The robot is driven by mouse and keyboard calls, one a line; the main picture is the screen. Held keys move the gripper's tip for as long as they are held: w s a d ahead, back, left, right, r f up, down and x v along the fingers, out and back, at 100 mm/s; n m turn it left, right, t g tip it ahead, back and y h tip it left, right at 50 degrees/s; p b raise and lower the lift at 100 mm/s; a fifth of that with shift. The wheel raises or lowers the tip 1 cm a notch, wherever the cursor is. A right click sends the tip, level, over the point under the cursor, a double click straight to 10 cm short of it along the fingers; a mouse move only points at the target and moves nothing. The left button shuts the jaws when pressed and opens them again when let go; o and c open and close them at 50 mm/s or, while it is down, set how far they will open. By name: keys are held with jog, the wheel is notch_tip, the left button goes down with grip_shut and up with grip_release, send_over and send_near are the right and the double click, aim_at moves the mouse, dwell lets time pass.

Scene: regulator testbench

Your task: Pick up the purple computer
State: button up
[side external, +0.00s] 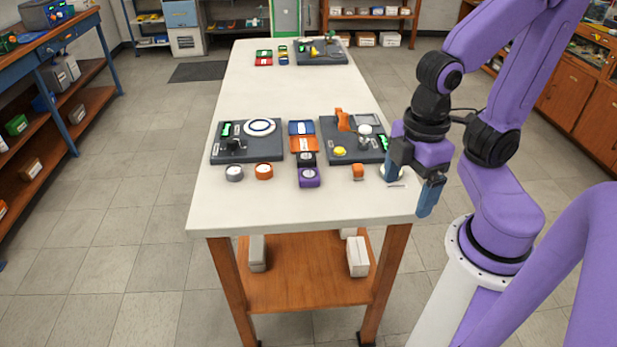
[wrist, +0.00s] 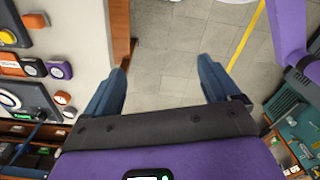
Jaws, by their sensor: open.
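The purple computer (side external: 309,178) is a small purple block with a pale face. It lies on the white table near its front edge, just in front of a black one of similar shape (side external: 307,160). In the wrist view the purple computer (wrist: 60,70) shows at the left, near the table edge. My gripper (side external: 412,185) is open and empty, with blue fingers. It is at the table's right edge, to the right of the purple computer and apart from it. In the wrist view the fingers (wrist: 163,75) have mostly floor between them.
The white table (side external: 250,205) holds a dark board (side external: 217,153) at left and another (side external: 350,155) at right. Grey (side external: 234,174) and orange (side external: 264,171) round gauges stand left of the computer. A small orange piece (side external: 358,172) lies to its right. The front strip is clear.

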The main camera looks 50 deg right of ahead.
jog(key=m, duration=2.2)
send_over(309, 174)
notch_tip(309, 174, down, 12)
jog(key=shift+w+a+f, duration=0.1)
jog(key=shift+f, duration=2.55)
jog(key=c, duration=1.2)
